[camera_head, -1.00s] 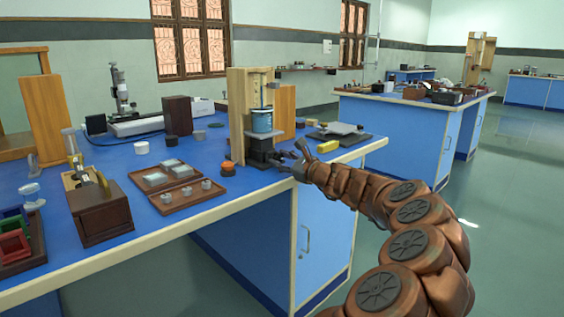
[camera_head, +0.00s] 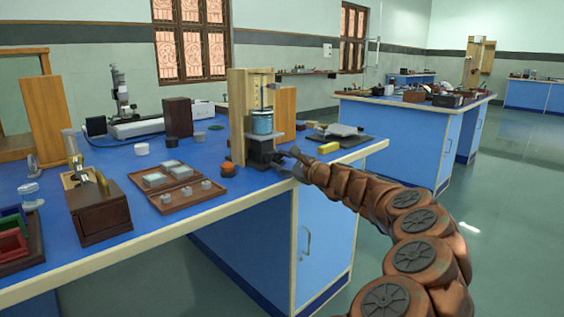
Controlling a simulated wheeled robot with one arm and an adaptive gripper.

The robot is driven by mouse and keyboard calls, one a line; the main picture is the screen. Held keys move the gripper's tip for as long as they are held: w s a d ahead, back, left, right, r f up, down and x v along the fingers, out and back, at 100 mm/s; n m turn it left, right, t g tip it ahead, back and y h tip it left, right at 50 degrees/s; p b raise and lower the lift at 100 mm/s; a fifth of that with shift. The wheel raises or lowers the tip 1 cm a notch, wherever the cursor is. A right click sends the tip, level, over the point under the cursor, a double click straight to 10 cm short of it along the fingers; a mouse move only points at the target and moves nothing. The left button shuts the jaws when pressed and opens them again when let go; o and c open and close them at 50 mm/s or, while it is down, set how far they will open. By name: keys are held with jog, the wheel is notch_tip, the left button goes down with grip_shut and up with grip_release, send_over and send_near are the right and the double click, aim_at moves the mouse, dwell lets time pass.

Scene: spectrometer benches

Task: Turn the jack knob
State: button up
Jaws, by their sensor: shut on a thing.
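A small dark lab jack (camera_head: 259,154) stands on the blue bench in front of a wooden frame. A blue-and-white cylindrical vessel (camera_head: 262,122) sits on its top plate. The jack's knob is on its right side and is hidden by my gripper. My gripper (camera_head: 284,157) reaches in from the right, low over the bench, and its fingers are shut at the knob. The fingertips are small and dark here, so how far the knob is turned cannot be told.
The wooden frame (camera_head: 237,108) stands close behind the jack. A yellow block (camera_head: 328,148) and a dark plate (camera_head: 341,139) lie to the right. An orange-topped jar (camera_head: 228,168) is left of the jack. A brown tray (camera_head: 188,200) with small glass pieces lies further left.

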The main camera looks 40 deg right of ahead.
jog(key=o, duration=1.2)
jog(key=shift+c, duration=0.2)
jog(key=m+p, duration=0.1)
jog(key=m, duration=0.2)
jog(key=shift+d+f+m+p, duration=0.1)
jog(key=shift+m+p, duration=0.3)
jog(key=shift+m, duration=2)
jog(key=s+p, duration=0.2)
jog(key=s, duration=0.6)
jog(key=w+a+r+n+y+p, duration=0.1)
jog(key=a+r+n, duration=0.1)
jog(key=a, duration=0.2)
jog(key=w+a+r+n+g+y+p, duration=0.1)
jog(key=w+a+n+y+p, duration=0.1)
jog(key=a, duration=0.2)
jog(key=w+a+r+n+y+p, duration=0.1)
jog(key=a+r+n, duration=0.1)
jog(key=a, duration=0.3)
jog(key=shift+w+r+g+y, duration=0.2)
jog(key=shift+r+g+y, duration=0.1)
jog(key=shift+r, duration=0.05)
jog(key=a+r+n+g+y+p, duration=0.2)
jog(key=a+n, duration=0.1)
jog(key=a, duration=0.5)
jog(key=a+r+n+g+y+p, duration=0.1)
jog(key=a+r+n+y+p, duration=0.1)
jog(key=a, duration=0.6)
jog(key=shift+n+g+p, duration=0.4)
jog(key=shift+n+p, duration=0.35)
jog(key=shift+n, duration=0.35)
